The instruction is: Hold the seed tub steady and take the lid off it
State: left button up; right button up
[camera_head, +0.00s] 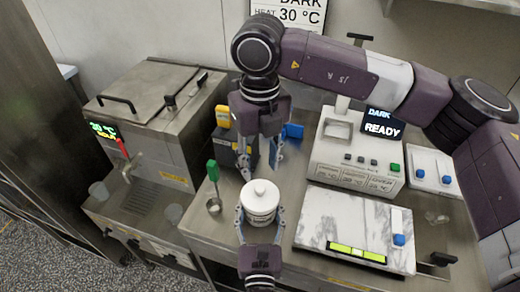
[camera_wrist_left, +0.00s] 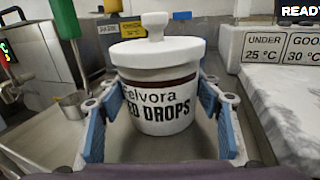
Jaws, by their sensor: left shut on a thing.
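The white seed tub (camera_head: 262,216) stands upright on the steel counter; its label partly reads "ED DROPS" in the left wrist view (camera_wrist_left: 160,112). Its white lid (camera_head: 260,194) with a round knob sits on top, and it also shows in the left wrist view (camera_wrist_left: 157,48). My left gripper (camera_head: 259,211) is shut on the tub, with one blue-padded finger on each side of its body below the lid. My right gripper (camera_head: 261,160) points down just above and behind the lid, its fingers apart and empty.
A marble slab (camera_head: 350,220) and a machine showing "READY" (camera_head: 352,165) stand to the right. A green-handled ladle (camera_head: 213,182) is close on the left, beyond it a steel machine with a tap (camera_head: 150,110). A dark box (camera_head: 232,145) stands behind the tub.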

aim_at(260, 188)
notch_tip(260, 188, down, 8)
jog(key=shift+r, duration=0.15)
dwell(0.3)
grip_shut()
jog(key=shift+r, duration=0.25)
dwell(0.7)
jog(key=shift+r, duration=0.95)
jog(key=shift+r, duration=0.1)
jog(key=shift+r, duration=1.9)
pick_arm(q)
jog(key=o, duration=1.8)
jog(key=shift+c, duration=0.2)
